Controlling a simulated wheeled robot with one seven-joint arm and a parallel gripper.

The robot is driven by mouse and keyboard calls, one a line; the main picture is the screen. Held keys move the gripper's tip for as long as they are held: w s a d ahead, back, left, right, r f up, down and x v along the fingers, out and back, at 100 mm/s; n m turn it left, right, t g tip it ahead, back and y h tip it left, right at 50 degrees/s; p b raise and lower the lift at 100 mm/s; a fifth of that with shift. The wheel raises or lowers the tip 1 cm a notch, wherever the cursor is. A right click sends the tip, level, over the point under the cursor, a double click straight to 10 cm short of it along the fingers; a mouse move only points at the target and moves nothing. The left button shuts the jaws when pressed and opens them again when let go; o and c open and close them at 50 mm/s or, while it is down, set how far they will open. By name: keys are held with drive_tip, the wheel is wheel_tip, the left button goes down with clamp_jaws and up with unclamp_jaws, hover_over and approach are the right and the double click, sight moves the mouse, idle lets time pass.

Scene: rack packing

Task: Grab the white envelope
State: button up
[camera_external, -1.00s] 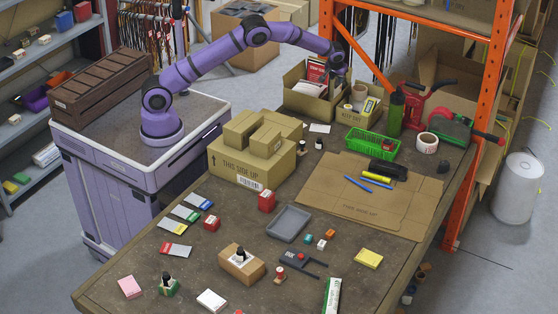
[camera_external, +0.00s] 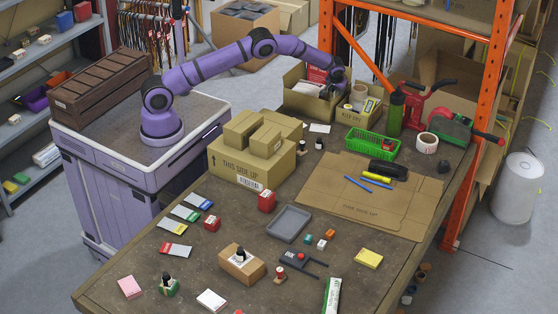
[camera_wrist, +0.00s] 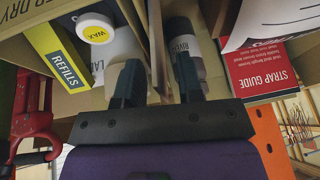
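My gripper (camera_wrist: 157,78) is open, its two dark fingers apart with a cardboard edge and a grey cylinder marked RIVETS (camera_wrist: 186,45) just beyond them. In the outside view my gripper (camera_external: 336,90) is low over the right side of an open cardboard box (camera_external: 303,104). A white, flat-looking item (camera_external: 306,88) lies in that box; I cannot tell surely that it is the envelope. In the wrist view a white piece (camera_wrist: 255,20) shows at upper right, beside a red STRAP GUIDE booklet (camera_wrist: 266,70). Nothing is visibly held.
A smaller KEEP DRY box (camera_external: 358,113) holds a yellow REFILLS pack (camera_wrist: 62,62) and a round WAX tin (camera_wrist: 95,28). An orange rack post (camera_external: 490,100) rises at right.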

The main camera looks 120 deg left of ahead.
drive_tip(key=shift+a+f, duration=0.15)
drive_tip(key=shift+f, duration=0.15)
clamp_jaws()
